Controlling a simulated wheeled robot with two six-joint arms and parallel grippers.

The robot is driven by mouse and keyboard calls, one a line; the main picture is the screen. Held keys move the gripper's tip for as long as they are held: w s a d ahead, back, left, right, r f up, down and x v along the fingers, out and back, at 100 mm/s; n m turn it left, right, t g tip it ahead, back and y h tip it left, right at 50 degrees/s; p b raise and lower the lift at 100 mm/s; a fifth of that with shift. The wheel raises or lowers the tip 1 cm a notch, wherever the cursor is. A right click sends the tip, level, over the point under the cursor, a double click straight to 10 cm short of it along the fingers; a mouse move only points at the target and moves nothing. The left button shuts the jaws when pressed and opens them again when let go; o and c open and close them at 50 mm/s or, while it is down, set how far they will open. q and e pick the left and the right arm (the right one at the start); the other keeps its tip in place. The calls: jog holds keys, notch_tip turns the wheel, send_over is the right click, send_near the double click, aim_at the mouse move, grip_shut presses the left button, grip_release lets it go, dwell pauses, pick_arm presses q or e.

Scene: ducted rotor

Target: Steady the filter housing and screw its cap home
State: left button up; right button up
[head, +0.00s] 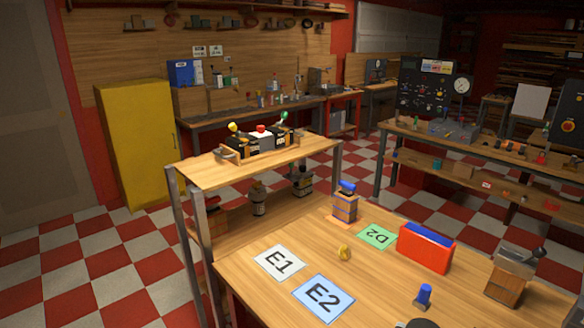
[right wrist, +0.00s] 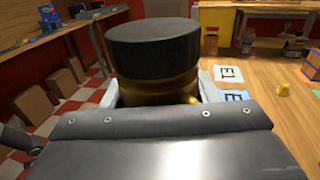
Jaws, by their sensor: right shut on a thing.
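A gold-brown cylinder (right wrist: 158,90) with a wide black cap (right wrist: 153,40) on top fills the middle of the right wrist view; it looks like the filter housing and its cap. My right gripper (right wrist: 160,98) is shut around the gold body below the cap, with a pale finger on each side. The lower part of the body is hidden behind the gripper. I cannot tell how far the cap is screwed on. A dark rounded top (head: 418,323) at the bottom edge of the head view may be the same cap. My left gripper is in neither view.
On the bench lie cards E1 (head: 279,262), E2 (head: 323,298) and D2 (head: 376,236). A blue-topped wooden thing (head: 344,207), a yellow piece (head: 344,253), a red-and-blue box (head: 427,248), a blue piece (head: 424,295) and a wooden block with a grey top (head: 507,282) stand there.

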jog(key=shift+a, duration=0.1)
jog(key=w+a+f+n+g+y, duration=0.1)
jog(key=a+n+g, duration=0.3)
jog(key=a+g, duration=0.2)
jog(key=w+a+f+n+g+y, duration=0.1)
jog(key=a+n+g+y, duration=0.1)
jog(key=a+n+g, duration=0.2)
jog(key=a+g, duration=0.2)
jog(key=a, duration=0.2)
jog(key=shift+a, duration=0.3)
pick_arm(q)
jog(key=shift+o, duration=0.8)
pick_arm(e)
grip_shut()
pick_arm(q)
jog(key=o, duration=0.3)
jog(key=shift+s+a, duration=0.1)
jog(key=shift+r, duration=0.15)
